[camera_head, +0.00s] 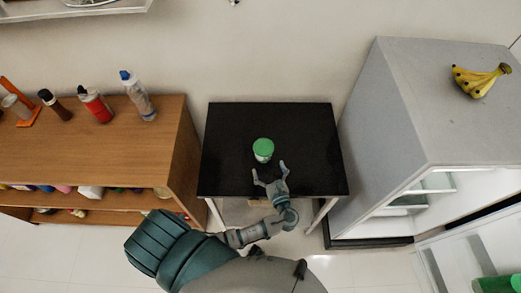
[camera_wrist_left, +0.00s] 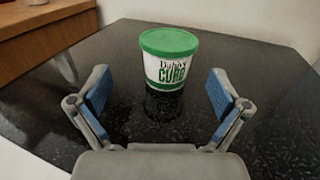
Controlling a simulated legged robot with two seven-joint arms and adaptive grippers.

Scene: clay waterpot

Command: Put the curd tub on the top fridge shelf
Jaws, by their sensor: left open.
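The curd tub (camera_head: 263,150) stands upright on the black table (camera_head: 300,130). My left gripper (camera_head: 269,173) is open and empty at the table's front edge, just in front of the tub. In the left wrist view the tub stands ahead of the two spread fingers (camera_wrist_left: 157,105), apart from them. The fridge (camera_head: 385,120) stands to the right with its door open, and part of its shelves (camera_head: 437,183) shows. My right gripper is not in view.
Bananas (camera_head: 480,80) lie on top of the fridge. The open fridge door (camera_head: 470,250) reaches toward the lower right. A wooden cabinet (camera_head: 165,150) with several bottles stands left of the table. The table around the tub is clear.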

